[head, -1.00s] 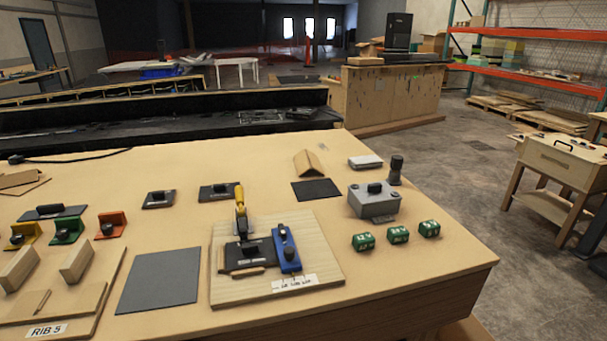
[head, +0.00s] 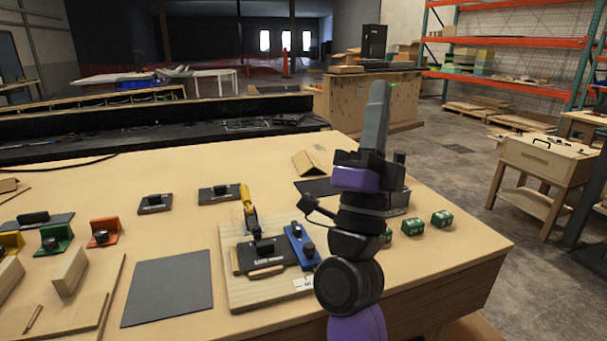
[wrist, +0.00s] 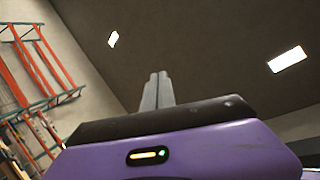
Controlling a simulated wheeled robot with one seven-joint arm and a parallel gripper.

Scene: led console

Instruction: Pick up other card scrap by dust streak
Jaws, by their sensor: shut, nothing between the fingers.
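My gripper (head: 380,90) stands raised at the right of the head view, its grey fingers pointing up, above the bench's right part. In the wrist view its fingers (wrist: 157,90) are together with nothing between them, against the ceiling. I cannot make out a card scrap or a dust streak for certain in either current view. My arm covers part of the bench's back right, including most of the grey box (head: 398,200).
The wooden bench (head: 170,180) holds a fixture board (head: 238,292) with a yellow-handled clamp, a dark sheet (head: 168,288), a tan wedge (head: 309,163), green blocks (head: 441,218) and coloured brackets (head: 104,232). Bare bench top lies towards the back left.

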